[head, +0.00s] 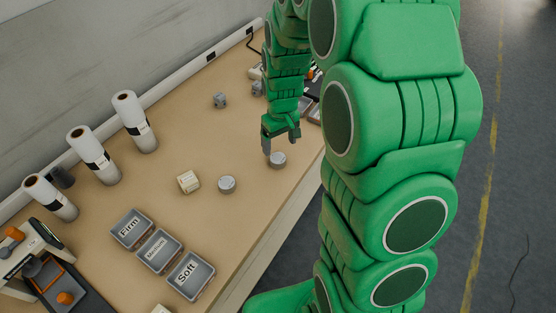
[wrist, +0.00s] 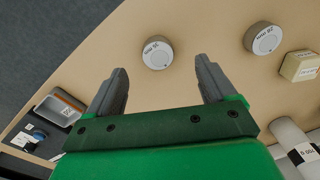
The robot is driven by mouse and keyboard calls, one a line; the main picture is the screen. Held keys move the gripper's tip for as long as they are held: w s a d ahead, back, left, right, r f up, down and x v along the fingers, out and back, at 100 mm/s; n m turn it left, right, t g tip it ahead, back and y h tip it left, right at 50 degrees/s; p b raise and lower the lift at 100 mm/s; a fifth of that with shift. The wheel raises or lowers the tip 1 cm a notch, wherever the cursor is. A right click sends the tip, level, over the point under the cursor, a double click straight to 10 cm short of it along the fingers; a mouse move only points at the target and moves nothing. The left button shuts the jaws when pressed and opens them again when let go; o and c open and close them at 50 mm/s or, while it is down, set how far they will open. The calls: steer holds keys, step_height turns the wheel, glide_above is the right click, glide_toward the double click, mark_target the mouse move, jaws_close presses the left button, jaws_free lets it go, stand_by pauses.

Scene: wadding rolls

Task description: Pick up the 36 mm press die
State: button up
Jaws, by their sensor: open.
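Two round grey press dies with white tops lie on the bench. The nearer die (head: 278,159) is just below and beside my gripper (head: 281,142). In the wrist view this die (wrist: 157,53) appears between and just beyond the open fingertips (wrist: 161,66), with nothing held. Its label is upside down and too small to read surely. The other die (head: 227,184) lies to the left in the head view; in the wrist view it (wrist: 263,38) is at upper right, also with an upside-down label. I cannot tell surely which is the 36 mm one.
A cream block (head: 188,181) stands beside the second die. Three labelled trays (head: 158,251) read Firm, a blurred word and Soft. White rolls (head: 93,155) stand along the wall. A small grey part (head: 220,100) lies further back. The bench edge is close to the nearer die.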

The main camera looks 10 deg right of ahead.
mark_target(278, 158)
steer(key=shift+w+f, duration=0.3)
steer(key=shift+f, duration=0.1)
steer(key=shift+w+f, duration=0.15)
steer(key=shift+f, duration=1.8)
steer(key=shift+w+f, duration=0.1)
steer(key=shift+f, duration=1.8)
steer(key=c, duration=1.4)
steer(key=shift+r, duration=0.1)
